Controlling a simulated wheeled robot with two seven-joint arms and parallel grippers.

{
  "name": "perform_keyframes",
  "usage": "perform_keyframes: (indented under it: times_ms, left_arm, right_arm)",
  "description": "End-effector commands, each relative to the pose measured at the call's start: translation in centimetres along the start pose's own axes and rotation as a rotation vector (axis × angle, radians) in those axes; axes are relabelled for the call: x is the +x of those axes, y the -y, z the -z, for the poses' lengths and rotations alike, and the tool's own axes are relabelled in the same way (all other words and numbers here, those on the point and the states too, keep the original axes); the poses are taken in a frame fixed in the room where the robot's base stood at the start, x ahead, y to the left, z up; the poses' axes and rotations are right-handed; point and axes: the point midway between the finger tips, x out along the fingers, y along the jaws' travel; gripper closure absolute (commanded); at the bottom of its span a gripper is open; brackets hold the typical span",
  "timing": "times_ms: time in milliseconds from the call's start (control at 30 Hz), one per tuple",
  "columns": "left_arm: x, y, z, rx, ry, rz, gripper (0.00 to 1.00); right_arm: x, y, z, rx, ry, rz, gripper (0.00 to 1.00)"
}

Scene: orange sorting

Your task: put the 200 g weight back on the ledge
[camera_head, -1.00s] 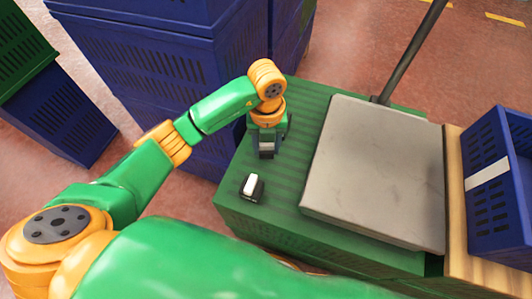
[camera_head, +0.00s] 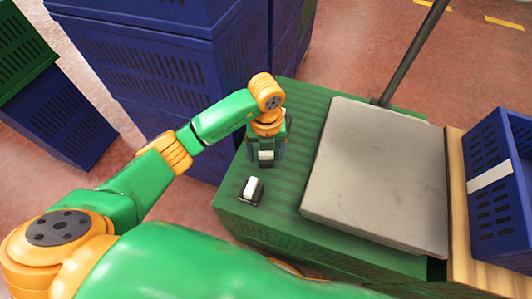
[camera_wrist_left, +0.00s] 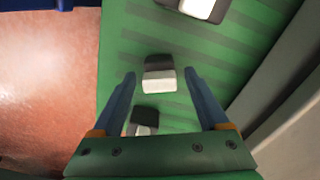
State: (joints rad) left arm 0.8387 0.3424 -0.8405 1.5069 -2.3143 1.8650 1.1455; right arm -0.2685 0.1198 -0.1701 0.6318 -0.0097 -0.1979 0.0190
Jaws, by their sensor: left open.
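My left gripper (camera_head: 266,158) is open over the green ribbed ledge (camera_head: 296,131). In the left wrist view its two fingers (camera_wrist_left: 160,73) stand on either side of a small black-and-white weight (camera_wrist_left: 159,80). I cannot tell how far the fingertips are above the ledge. A second black-and-white weight (camera_head: 251,188) sits on the ledge nearer to me, clear of the gripper. A weight (camera_wrist_left: 146,121) shows low between the fingers, partly hidden by the gripper body. Another weight (camera_wrist_left: 199,8) is cut off at the top. No mass marking is readable. My right gripper is not in view.
A grey scale plate (camera_head: 376,175) with a dark post (camera_head: 413,52) stands right of the weights. A blue crate (camera_head: 495,190) sits on a wooden board (camera_head: 455,215) at the far right. Stacked blue crates (camera_head: 150,70) stand close to the left arm.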

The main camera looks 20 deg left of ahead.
Motion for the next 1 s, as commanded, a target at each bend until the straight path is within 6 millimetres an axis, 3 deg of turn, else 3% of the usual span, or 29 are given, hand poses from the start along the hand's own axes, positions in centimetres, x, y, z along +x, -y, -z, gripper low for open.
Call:
perform_keyframes:
  times_ms: [300,400,633,1000]
  left_arm:
    - [-9.3,0.0,-0.1,0.0,0.005,0.001,0.23]
    - [-10.8,0.0,-0.1,0.0,0.004,0.001,0.23]
    - [-11.4,0.0,0.0,-0.001,0.0,0.0,0.23]
    - [-11.3,0.0,0.0,-0.001,0.0,0.0,0.23]
  right_arm:
    - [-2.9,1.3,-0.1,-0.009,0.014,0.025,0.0]
    - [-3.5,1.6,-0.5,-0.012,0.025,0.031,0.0]
    - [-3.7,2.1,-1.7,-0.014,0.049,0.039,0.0]
    - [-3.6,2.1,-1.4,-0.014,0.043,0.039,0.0]
